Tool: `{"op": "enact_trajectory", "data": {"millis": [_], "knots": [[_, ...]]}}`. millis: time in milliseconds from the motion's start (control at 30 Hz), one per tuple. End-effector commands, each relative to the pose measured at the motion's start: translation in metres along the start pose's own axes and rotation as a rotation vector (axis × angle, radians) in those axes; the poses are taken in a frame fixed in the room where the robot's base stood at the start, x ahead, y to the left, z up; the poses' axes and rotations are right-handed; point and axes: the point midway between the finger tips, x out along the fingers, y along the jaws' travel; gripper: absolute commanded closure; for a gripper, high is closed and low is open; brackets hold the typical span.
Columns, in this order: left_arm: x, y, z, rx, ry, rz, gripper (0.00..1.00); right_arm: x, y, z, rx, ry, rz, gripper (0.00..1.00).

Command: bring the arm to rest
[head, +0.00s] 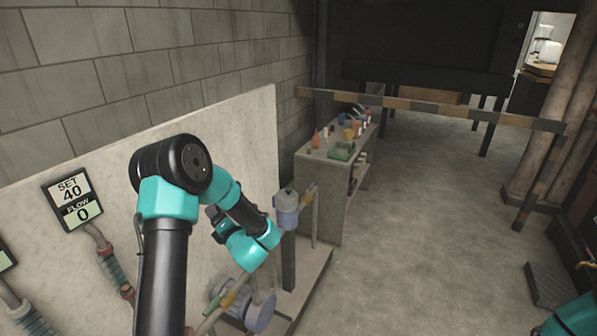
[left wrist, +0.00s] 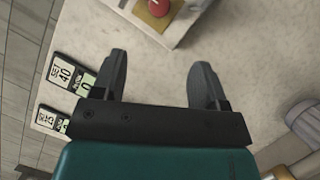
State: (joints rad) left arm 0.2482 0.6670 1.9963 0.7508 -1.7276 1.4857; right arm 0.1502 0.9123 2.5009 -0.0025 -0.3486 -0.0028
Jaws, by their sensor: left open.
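My left arm (head: 165,250) rises from the bottom of the head view, bends at a black elbow joint and reaches down to the right. My left gripper (head: 213,222) is small and partly hidden by its wrist there, in front of the pale panel (head: 240,135). In the left wrist view the left gripper (left wrist: 158,78) is open, with two dark fingers apart and nothing between them. A teal piece of my right arm (head: 575,318) shows at the bottom right corner. My right gripper cannot be made out.
A display reading SET 40, FLOW 0 (head: 73,197) is on the panel. A pump (head: 247,305) and a blue-grey canister (head: 287,210) stand beside the wrist. A bench (head: 320,190) holds several small items. A red button (left wrist: 158,7) shows past the fingers. Open floor (head: 430,220) lies right.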

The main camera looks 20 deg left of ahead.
Motion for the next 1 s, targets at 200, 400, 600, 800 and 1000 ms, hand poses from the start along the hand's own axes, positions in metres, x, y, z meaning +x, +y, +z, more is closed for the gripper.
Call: {"op": "enact_trajectory", "data": {"millis": [200,400,600,800,1000], "knots": [[-0.014,-0.029,0.004,0.121,-0.075,-0.122,0.33,0.000,0.000,0.000,0.000,0.000,0.000,0.57],[-0.068,-0.103,0.007,0.475,-0.341,-0.433,0.33,0.000,0.000,0.000,0.000,0.000,0.000,0.57],[-0.163,-0.173,-0.010,0.895,-0.770,-0.734,0.33,0.000,0.000,0.000,0.000,0.000,0.000,0.57],[-0.268,-0.206,-0.052,1.247,-1.297,-0.934,0.33,0.000,0.000,0.000,0.000,0.000,0.000,0.57],[-0.361,-0.202,-0.111,1.472,-1.894,-1.022,0.33,0.000,0.000,0.000,0.000,0.000,0.000,0.57]]}}
